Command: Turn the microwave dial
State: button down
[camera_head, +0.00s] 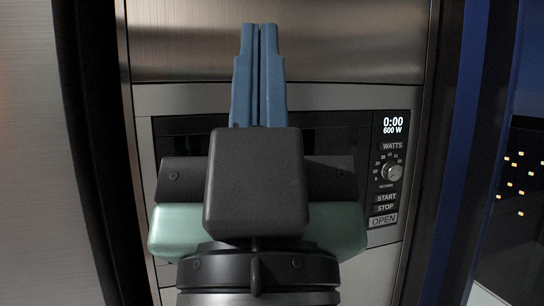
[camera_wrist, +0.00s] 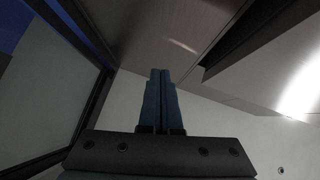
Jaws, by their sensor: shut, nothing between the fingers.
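The microwave (camera_head: 210,98) is built into a steel-fronted cabinet and faces me in the head view. Its round silver dial (camera_head: 392,172) is on the control panel at the right, below the display reading 0:00 and 600 W and above the START, STOP and OPEN buttons. My gripper (camera_head: 259,28) points upward in front of the microwave, left of the dial and apart from it. Its blue fingers are shut together and empty; they also show in the wrist view (camera_wrist: 161,72). My gripper and wrist hide much of the microwave door. The wrist view does not show the dial.
A brushed steel panel (camera_head: 340,40) lies above the microwave. A pale steel surface (camera_head: 30,150) stands at the left, and a dark blue upright edge (camera_head: 462,150) at the right. The space directly before the control panel looks clear.

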aim_at(390, 171)
jog(key=i+l+z, duration=0.1)
jog(key=i, duration=0.3)
jog(key=i+l, duration=0.25)
jog(key=i, duration=0.2)
jog(key=z, duration=0.05)
